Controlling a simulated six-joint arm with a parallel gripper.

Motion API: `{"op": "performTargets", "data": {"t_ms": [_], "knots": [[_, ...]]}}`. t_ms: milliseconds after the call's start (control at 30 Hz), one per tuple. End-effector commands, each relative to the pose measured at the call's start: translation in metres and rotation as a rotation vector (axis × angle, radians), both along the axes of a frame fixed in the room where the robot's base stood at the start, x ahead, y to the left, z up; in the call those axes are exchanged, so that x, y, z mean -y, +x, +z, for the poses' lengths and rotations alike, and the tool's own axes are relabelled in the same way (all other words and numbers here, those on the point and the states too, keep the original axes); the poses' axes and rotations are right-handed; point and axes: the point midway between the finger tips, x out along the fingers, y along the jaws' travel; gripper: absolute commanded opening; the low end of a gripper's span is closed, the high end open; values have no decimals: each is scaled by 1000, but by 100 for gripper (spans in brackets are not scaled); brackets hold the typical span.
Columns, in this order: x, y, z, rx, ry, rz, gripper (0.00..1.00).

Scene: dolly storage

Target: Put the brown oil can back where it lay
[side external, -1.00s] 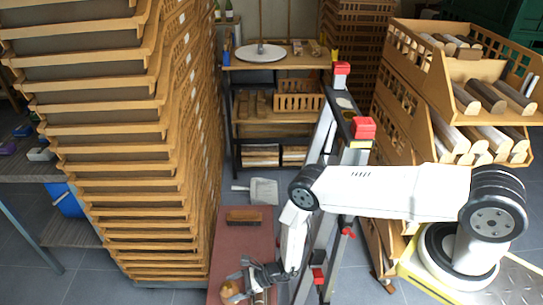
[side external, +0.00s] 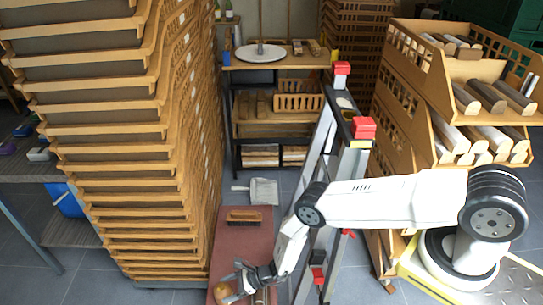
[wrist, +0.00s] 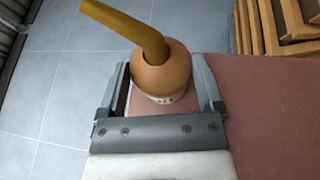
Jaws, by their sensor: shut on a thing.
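The brown oil can (wrist: 160,72) shows in the wrist view between the two fingers of my gripper (wrist: 160,65). It has a rounded orange-brown body, a pale lower part and a long ochre spout leaning up to the left. My gripper is shut on it. In the side view the can (side external: 222,292) is a small brown shape at the bottom edge, by my gripper (side external: 239,278), over the near end of a red-brown board (side external: 243,243). Its underside is hidden, so I cannot tell whether it touches the board.
A brush (side external: 244,216) lies on the board, with a dustpan (side external: 262,190) beyond it. A tall stack of brown crates (side external: 110,130) rises close on the left. A stepladder (side external: 345,150) stands right of the board. A shelf unit (side external: 275,130) is behind.

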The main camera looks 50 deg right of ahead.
Motion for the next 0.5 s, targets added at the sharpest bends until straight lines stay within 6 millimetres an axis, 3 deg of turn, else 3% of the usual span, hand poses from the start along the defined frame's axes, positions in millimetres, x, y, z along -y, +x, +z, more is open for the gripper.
{"op": "performTargets", "data": {"t_ms": [300,500], "knots": [[0,-1,-23,-1,1,0,17],[0,-1,-28,1,1,0,17]]}}
